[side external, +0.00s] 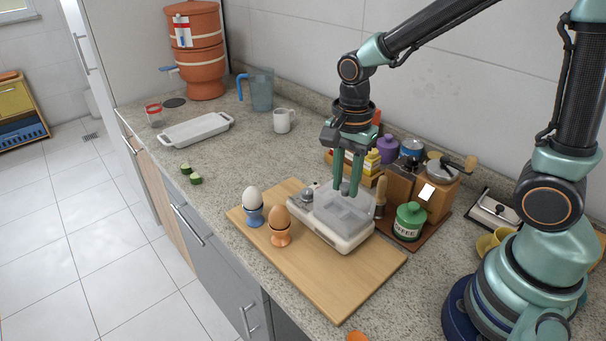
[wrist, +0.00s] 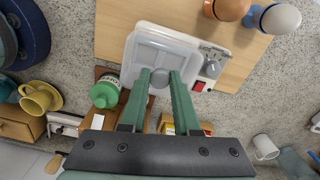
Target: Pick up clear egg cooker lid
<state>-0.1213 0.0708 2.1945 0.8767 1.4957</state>
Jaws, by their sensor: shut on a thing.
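The clear egg cooker lid (side external: 338,212) is a see-through rectangular cover over the white egg cooker (side external: 347,243) on the wooden board. In the wrist view the lid (wrist: 163,45) lies over the cooker (wrist: 212,53), with its round knob (wrist: 160,78) between my fingertips. My gripper (side external: 346,192) points down from above and is shut on the lid's knob; it also shows in the wrist view (wrist: 160,75). I cannot tell whether the lid still touches the cooker. The cooker's dial and red switch show in the wrist view.
Two eggs in cups, white in blue (side external: 253,205) and brown in orange (side external: 279,225), stand left of the cooker on the board (side external: 372,270). A green coffee jar (side external: 408,221) and grinder (side external: 437,195) stand close right. The counter's left middle is mostly clear.

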